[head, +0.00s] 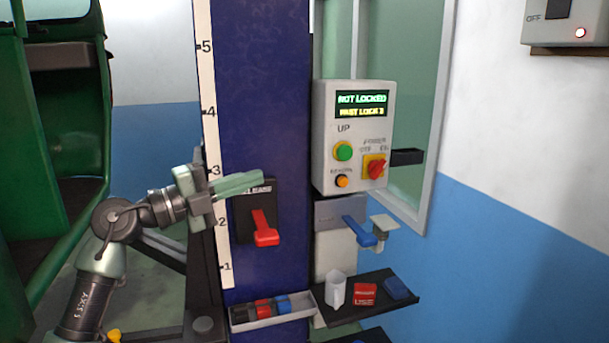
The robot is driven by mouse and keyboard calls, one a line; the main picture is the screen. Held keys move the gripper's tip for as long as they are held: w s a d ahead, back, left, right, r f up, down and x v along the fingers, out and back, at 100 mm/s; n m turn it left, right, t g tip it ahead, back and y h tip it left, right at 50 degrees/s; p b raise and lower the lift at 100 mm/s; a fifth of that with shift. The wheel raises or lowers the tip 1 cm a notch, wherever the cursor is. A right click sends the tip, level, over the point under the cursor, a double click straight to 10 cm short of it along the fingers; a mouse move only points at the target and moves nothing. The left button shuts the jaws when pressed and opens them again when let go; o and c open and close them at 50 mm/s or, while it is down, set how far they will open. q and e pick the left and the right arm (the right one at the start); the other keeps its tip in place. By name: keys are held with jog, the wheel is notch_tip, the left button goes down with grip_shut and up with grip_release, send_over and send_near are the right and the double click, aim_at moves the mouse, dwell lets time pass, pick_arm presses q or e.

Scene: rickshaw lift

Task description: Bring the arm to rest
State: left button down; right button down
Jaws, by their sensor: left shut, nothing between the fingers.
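My left arm comes in from the lower left, and its gripper (252,184) is shut and empty. In the picture its pale green fingers lie across the top of the black release plate (241,222) on the blue column, covering part of the label. I cannot tell whether they touch it. The red release lever (264,232) hangs below the fingers, apart from them in the picture. My right gripper does not show.
The blue column (262,80) carries a height scale (206,80). A control box (352,135) reads "NOT LOCKED". A blue lever (360,232) sits below it. A tray (240,326) and a black shelf (345,317) hold small items. A green vehicle (70,140) stands left.

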pick_arm(q)
jog(key=s+a+f+n+t+y, duration=0.4)
jog(key=a+f+n+y, duration=0.3)
jog(key=f+n+y, duration=0.45)
jog(key=s+a+f+n+t+y, duration=0.45)
jog(key=a+f+n+y, duration=0.35)
jog(key=f+n, duration=0.6)
jog(key=s+f+n+g, duration=0.3)
jog(key=s+f+g, duration=0.4)
jog(key=s+f, duration=0.5)
jog(key=s+d+f+m+g+h, duration=0.1)
jog(key=s+d+f+g+h, duration=0.25)
jog(key=s, duration=0.55)
jog(key=s+d+f+g, duration=0.2)
jog(key=s+f+g, duration=0.35)
jog(key=s, duration=0.45)
jog(key=s+f+x, duration=0.1)
jog(key=s+x, duration=0.2)
jog(key=x, duration=0.9)
jog(key=s+a+x, duration=0.1)
jog(key=s+x, duration=0.2)
jog(key=x, duration=0.9)
jog(key=s+a+f+g, duration=0.1)
jog(key=s+a+f, duration=0.1)
jog(key=s+f, duration=1.5)
jog(key=shift+s+a+f+m+g, duration=0.25)
jog(key=shift+f+m+g, duration=0.1)
jog(key=shift+f, duration=0.55)
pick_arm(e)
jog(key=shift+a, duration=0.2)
